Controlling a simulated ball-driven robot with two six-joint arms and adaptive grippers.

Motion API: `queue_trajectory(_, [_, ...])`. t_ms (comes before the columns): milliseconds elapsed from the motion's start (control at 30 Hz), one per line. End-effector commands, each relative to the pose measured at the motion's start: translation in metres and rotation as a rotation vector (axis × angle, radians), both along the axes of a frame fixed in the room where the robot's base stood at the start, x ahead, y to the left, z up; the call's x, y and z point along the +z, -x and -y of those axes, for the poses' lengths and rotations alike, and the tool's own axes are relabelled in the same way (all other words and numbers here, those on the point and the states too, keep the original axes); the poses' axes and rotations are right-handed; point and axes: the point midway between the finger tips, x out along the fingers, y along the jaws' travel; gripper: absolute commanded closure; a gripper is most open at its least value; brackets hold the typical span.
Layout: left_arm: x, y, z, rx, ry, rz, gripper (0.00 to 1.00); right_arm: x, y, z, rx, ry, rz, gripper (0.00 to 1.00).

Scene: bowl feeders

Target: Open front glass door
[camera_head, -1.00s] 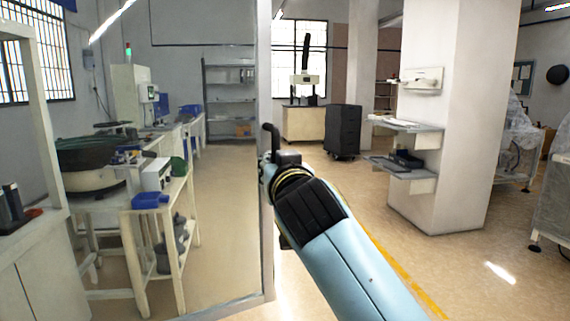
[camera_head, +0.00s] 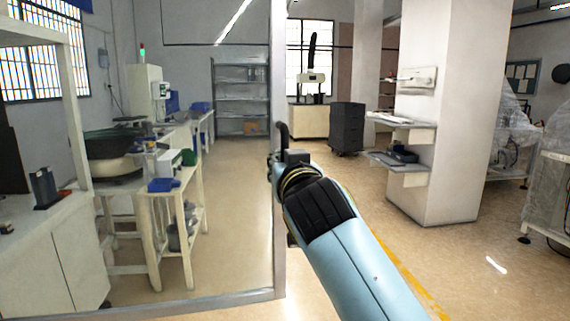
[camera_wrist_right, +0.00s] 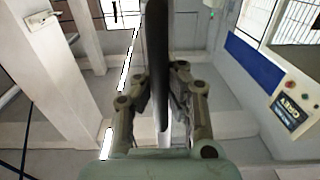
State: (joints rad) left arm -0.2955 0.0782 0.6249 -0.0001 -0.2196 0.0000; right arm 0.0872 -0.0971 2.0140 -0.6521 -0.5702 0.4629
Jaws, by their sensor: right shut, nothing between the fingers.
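The glass door's pale metal edge post (camera_head: 279,80) stands upright near the middle of the head view. Its clear pane lies to the left, and a bottom rail (camera_head: 190,303) runs along the floor. A black curved handle (camera_head: 283,132) shows at the post. My right gripper (camera_head: 276,165) is at this edge, mostly hidden behind my blue and black forearm. In the right wrist view, the long black handle (camera_wrist_right: 158,50) runs between or in front of the fingers of my right gripper (camera_wrist_right: 160,85). The gripper is shut and grips nothing. My left gripper is not in view.
Behind the glass are a bowl feeder (camera_head: 112,155), a white bench cart (camera_head: 178,215) and a shelf rack (camera_head: 241,95). A white cabinet (camera_head: 50,260) is at the left. A pillar (camera_head: 440,120) with wall shelves stands right. The floor between is open.

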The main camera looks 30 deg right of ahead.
Motion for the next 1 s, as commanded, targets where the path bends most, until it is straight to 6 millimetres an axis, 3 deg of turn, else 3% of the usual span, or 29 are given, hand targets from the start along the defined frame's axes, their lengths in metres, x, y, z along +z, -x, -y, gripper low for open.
queue_trajectory(167, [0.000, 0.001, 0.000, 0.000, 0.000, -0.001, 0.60, 0.003, 0.000, 0.000, 0.000, 0.003, 0.005, 0.99])
queue_trajectory(467, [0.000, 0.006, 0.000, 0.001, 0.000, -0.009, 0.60, 0.001, 0.000, 0.000, 0.000, 0.001, 0.003, 0.62])
queue_trajectory(767, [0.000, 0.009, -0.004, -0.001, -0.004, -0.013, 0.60, 0.004, 0.000, 0.000, 0.000, 0.000, 0.003, 0.62])
queue_trajectory(1000, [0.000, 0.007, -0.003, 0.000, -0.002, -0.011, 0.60, 0.044, 0.000, 0.000, -0.001, -0.002, 0.008, 0.62])
